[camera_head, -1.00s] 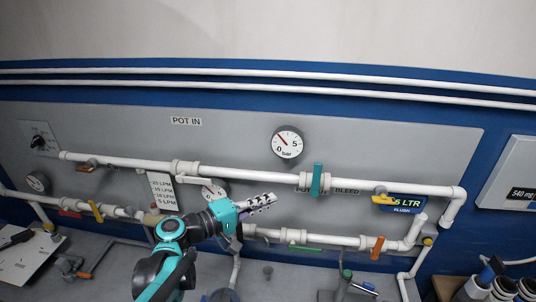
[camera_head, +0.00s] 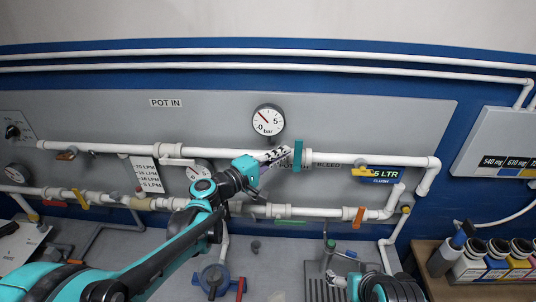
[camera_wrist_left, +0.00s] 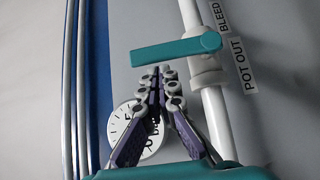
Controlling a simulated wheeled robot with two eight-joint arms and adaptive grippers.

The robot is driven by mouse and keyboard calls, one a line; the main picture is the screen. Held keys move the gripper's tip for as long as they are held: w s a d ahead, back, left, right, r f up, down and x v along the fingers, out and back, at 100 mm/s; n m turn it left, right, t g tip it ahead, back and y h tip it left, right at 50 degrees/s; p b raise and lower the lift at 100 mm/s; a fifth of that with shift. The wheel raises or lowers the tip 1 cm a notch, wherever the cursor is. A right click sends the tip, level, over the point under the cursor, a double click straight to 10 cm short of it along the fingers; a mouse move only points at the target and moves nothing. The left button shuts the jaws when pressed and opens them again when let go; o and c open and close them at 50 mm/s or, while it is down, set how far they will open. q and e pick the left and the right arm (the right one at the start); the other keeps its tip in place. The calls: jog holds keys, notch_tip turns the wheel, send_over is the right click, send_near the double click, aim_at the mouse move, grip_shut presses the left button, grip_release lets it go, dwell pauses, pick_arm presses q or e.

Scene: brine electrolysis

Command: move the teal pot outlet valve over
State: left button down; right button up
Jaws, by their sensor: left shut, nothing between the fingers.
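The teal pot outlet valve handle (camera_head: 298,154) stands upright in the head view, crosswise to the white upper pipe, beside the "BLEED" label. In the left wrist view the same teal handle (camera_wrist_left: 165,51) extends left from its pivot on the pipe, above the "POT OUT" label. My left gripper (camera_head: 286,153) is shut and empty, its tips just left of the handle. In the wrist view the closed fingertips (camera_wrist_left: 157,71) are right at the handle's lower edge; I cannot tell whether they touch it. My right arm (camera_head: 385,287) shows at the bottom; its finger state is unclear.
A round pressure gauge (camera_head: 268,121) sits above the pipe, left of the handle. A yellow valve handle (camera_head: 366,172) is to the right, and an orange one (camera_head: 358,217) is on the lower pipe (camera_head: 300,212). A bench with several bottles (camera_head: 498,262) stands at the right.

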pick_arm(q)
jog(key=shift+d, duration=0.25)
jog(key=shift+r, duration=0.1)
jog(key=shift+d+p, duration=0.2)
jog(key=shift+p, duration=0.2)
